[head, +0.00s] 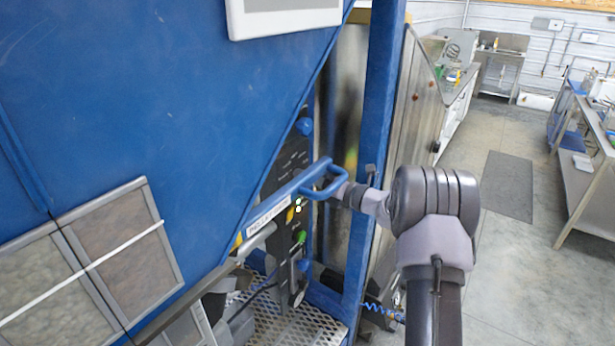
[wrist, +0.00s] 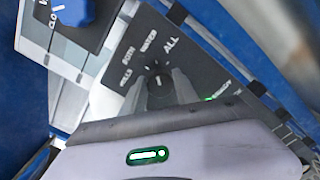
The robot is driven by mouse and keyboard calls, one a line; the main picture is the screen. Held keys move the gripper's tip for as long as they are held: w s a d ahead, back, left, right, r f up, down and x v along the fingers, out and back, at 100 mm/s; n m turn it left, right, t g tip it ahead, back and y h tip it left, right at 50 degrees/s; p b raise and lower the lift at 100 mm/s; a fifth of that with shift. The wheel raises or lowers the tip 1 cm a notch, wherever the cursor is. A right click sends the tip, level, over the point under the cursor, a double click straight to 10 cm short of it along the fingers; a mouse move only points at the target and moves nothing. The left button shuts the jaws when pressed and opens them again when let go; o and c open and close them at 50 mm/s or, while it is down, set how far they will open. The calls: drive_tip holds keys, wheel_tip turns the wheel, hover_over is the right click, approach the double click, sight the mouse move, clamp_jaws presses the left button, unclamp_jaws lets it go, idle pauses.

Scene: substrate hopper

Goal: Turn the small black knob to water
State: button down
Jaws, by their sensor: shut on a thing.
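The small black knob (wrist: 158,82) sits on a dark control panel (wrist: 190,62) in the wrist view. White words around it read BOTH, WATER and ALL, plus a partly blurred one at left. Its white mark points about straight up in the picture, near WATER and ALL; I cannot tell exactly which. My gripper (wrist: 157,88) is shut on the knob, one grey finger on each side. In the head view my gripper (head: 336,190) reaches the panel (head: 290,180) from the right, partly behind a blue handle; the knob is hidden there.
A blue handle (head: 318,172) stands out close to my gripper in the head view. A larger blue knob (wrist: 72,12) is on a neighbouring panel at upper left in the wrist view. A blue post (head: 372,130) rises behind my wrist. Open floor (head: 475,255) lies right.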

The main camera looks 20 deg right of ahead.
drive_tip(key=c, duration=0.9)
unclamp_jaws()
drive_tip(key=shift+c, duration=0.2)
drive_tip(key=p+v, duration=0.1)
drive_tip(key=v, duration=1.6)
drive_tip(key=shift+s, duration=0.25)
